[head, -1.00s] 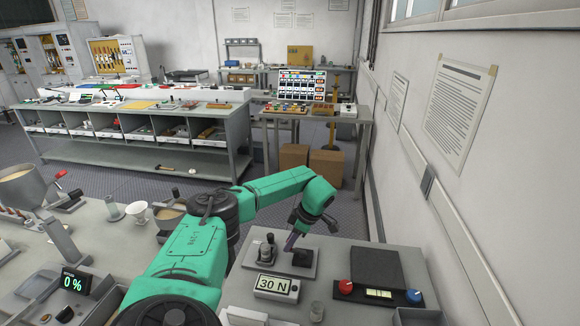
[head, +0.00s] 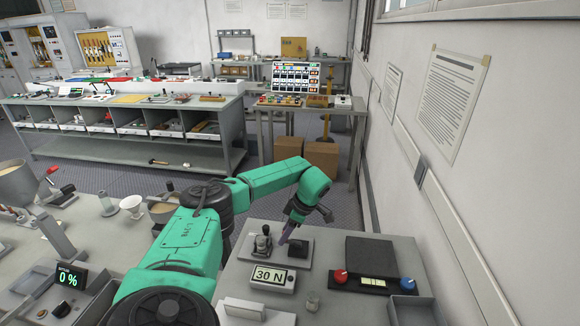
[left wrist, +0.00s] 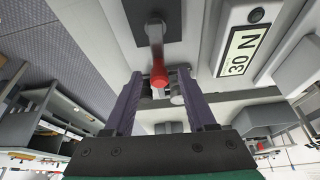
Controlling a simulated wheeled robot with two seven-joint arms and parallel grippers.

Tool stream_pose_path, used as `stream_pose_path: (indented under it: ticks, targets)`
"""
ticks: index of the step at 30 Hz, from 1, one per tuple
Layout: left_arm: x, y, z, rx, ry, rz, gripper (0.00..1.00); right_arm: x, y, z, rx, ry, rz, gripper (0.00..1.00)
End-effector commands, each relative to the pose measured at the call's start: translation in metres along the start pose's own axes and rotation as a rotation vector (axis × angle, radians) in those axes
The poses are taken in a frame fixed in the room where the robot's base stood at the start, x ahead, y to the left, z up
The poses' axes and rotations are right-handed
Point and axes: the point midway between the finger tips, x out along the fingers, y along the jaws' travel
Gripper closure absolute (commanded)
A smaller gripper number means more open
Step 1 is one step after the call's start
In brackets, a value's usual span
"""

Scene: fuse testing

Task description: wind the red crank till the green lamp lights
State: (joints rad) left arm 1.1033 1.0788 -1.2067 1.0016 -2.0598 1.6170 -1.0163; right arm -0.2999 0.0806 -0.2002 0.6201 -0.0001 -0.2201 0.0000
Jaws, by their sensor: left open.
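The red crank knob (left wrist: 159,75) shows in the left wrist view at the end of a grey arm that comes out of a dark block. My left gripper (left wrist: 157,82) is open, with one purple finger on each side of the knob in the picture. I cannot tell whether they touch it. In the head view, my left gripper (head: 285,232) points down at the dark block (head: 298,249) on a grey plate; the red knob is hidden there. I cannot make out a lit green lamp. My right gripper is not in view.
A "30 N" display (head: 271,277) stands just in front of the plate. A box with red and blue knobs (head: 372,283) is to the right. A "0 %" display (head: 70,277) and a funnel (head: 15,184) are at left. The wall is close on the right.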

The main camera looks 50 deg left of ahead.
Motion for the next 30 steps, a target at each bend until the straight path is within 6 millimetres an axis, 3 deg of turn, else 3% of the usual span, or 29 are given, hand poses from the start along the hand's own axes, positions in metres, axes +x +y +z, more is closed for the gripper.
stream_pose_path:
  ticks: [5, 16, 21, 30]
  targets:
    - [-0.029, 0.001, 0.001, -0.001, -0.004, 0.007, 0.44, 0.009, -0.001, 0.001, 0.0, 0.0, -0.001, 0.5]
    - [-0.129, 0.001, 0.0, -0.002, -0.004, 0.005, 0.44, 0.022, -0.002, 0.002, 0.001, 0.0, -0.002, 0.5]
    - [-0.142, 0.0, -0.001, -0.002, -0.001, 0.003, 0.44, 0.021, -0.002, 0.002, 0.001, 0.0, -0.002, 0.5]
    - [-0.142, 0.0, -0.001, -0.001, -0.001, 0.002, 0.44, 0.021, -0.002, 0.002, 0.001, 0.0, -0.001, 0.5]
